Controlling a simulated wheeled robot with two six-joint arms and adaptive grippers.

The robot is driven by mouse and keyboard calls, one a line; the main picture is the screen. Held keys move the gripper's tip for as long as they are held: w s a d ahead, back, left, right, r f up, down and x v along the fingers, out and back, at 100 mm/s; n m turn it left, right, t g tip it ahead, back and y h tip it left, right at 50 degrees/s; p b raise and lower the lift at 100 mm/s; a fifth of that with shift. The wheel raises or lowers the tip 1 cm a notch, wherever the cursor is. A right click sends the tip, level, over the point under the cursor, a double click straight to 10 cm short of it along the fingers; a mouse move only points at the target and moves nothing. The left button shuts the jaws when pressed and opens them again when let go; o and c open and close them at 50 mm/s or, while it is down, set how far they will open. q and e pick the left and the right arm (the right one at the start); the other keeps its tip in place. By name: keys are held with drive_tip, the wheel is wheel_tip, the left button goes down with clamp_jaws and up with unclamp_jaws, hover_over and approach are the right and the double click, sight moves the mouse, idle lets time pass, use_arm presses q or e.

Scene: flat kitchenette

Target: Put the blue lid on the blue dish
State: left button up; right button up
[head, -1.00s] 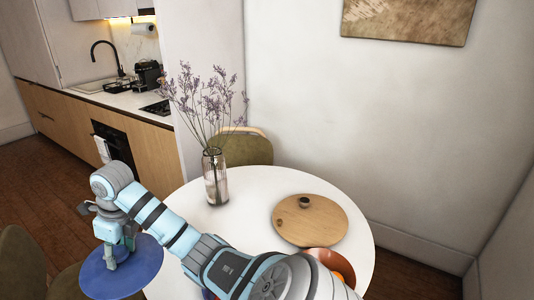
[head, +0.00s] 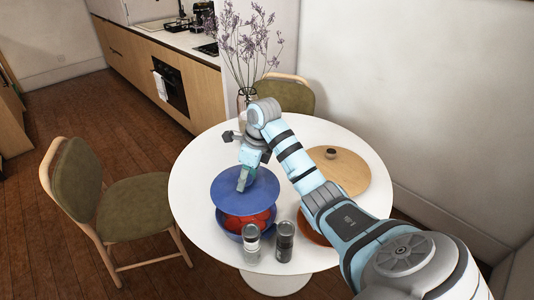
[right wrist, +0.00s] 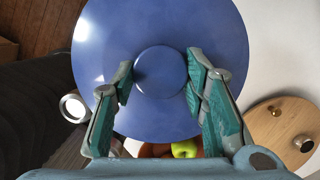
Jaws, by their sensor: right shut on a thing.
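The blue lid (head: 262,196) is a flat disc with a round knob, which shows in the right wrist view (right wrist: 160,72). My right gripper (head: 244,178) is shut on the knob from above. The blue dish (head: 228,226) stands on the round white table, with red contents showing inside. The lid hangs above the dish and hides its far part; the dish's near rim and contents show below the lid's near edge. A gap shows between them at the front. My left gripper is not in view.
Two shakers, one light (head: 251,246) and one dark (head: 285,241), stand close in front of the dish. A brown bowl (head: 310,236) is partly behind my right arm. A round wooden board (head: 345,175) and a flower vase (head: 241,100) are farther back. The table's left side is clear.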

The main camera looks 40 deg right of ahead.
sight(246, 195)
drive_tip(key=f+n, duration=0.1)
drive_tip(key=f, duration=0.1)
drive_tip(key=f+n, duration=0.1)
drive_tip(key=n, duration=0.1)
drive_tip(key=shift+w+a+f+y+b, duration=0.1)
drive_tip(key=shift+a+f+y+b, duration=0.1)
drive_tip(key=shift+f+y+b, duration=0.2)
drive_tip(key=shift+w+f, duration=0.1)
drive_tip(key=shift+f, duration=0.15)
wheel_tip(246, 195, down, 3)
drive_tip(key=b, duration=0.3)
drive_tip(key=shift+d, duration=0.1)
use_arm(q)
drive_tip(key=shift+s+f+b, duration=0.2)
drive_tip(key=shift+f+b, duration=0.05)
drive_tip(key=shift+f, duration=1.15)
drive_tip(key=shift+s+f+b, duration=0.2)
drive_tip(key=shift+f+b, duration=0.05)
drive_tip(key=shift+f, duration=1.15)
use_arm(e)
drive_tip(key=shift+f, duration=0.85)
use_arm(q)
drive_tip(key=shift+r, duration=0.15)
use_arm(e)
drive_tip(key=shift+r, duration=0.1)
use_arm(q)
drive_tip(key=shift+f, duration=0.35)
use_arm(e)
drive_tip(key=shift+f, duration=0.45)
drive_tip(key=o, duration=1.5)
